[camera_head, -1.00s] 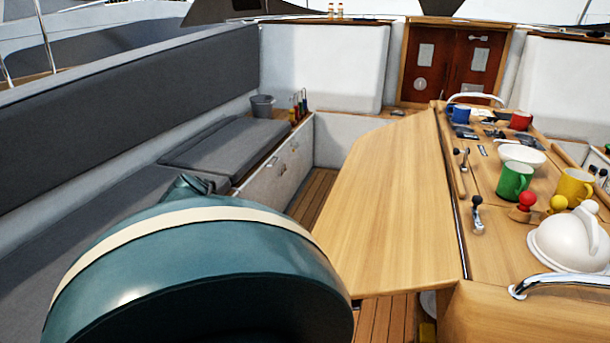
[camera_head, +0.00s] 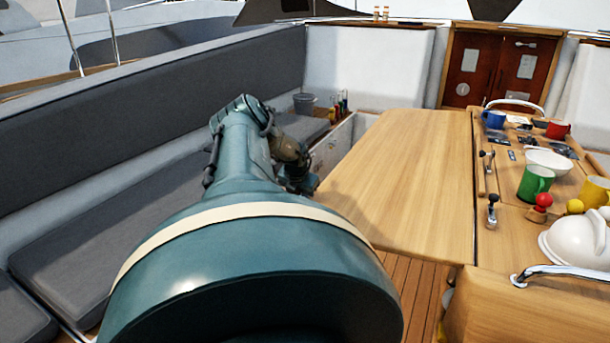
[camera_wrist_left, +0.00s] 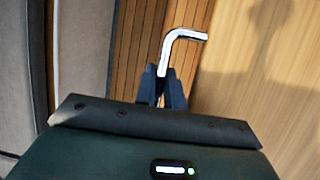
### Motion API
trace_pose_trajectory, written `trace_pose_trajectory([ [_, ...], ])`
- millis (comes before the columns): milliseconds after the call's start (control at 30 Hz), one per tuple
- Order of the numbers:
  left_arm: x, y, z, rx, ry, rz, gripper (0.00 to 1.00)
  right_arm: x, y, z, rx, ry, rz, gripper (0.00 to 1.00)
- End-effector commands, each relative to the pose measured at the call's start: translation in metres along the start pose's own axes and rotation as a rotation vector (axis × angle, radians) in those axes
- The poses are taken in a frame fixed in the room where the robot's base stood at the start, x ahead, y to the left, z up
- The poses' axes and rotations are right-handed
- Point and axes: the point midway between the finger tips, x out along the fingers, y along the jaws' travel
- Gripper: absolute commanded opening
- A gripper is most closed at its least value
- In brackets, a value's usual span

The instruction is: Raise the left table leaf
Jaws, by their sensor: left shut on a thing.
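The left table leaf (camera_head: 410,180) is a pale wood panel along the left side of the cockpit table (camera_head: 510,255). It looks roughly level with the tabletop, its outer edge a little higher than its hinged side. My left arm reaches to the leaf's outer left edge, and its gripper is mostly hidden in the head view. In the left wrist view my left gripper (camera_wrist_left: 163,76) is shut on a bent silver rod (camera_wrist_left: 172,48), whose top bends right towards pale wood, apparently the leaf (camera_wrist_left: 255,75). I cannot tell whether the rod touches it. My right gripper is out of view.
The tabletop holds a green mug (camera_head: 535,183), a white bowl (camera_head: 548,162), a white helmet-like object (camera_head: 577,240) and latches. The slatted floor (camera_head: 420,285) shows below the leaf.

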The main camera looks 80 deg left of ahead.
Motion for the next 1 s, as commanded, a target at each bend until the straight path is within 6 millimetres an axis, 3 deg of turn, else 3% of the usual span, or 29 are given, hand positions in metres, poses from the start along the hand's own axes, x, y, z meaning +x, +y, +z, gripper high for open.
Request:
trace_pose_trajectory([
  [100, -0.019, 0.006, 0.011, 0.017, -0.001, 0.038, 0.00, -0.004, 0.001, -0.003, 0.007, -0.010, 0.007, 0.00],
  [300, -0.034, 0.009, 0.018, 0.031, 0.000, 0.075, 0.00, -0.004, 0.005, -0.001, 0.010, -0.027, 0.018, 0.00],
  [800, -0.037, 0.010, 0.019, 0.036, 0.003, 0.085, 0.00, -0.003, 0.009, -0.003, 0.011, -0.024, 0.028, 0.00],
  [833, -0.037, 0.010, 0.019, 0.036, 0.003, 0.085, 0.13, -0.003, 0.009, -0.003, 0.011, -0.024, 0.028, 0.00],
  [900, -0.037, 0.009, 0.019, 0.036, 0.003, 0.085, 0.19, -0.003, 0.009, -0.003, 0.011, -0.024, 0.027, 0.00],
  [1000, -0.037, 0.009, 0.019, 0.036, 0.003, 0.084, 0.20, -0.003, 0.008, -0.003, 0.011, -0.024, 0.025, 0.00],
])
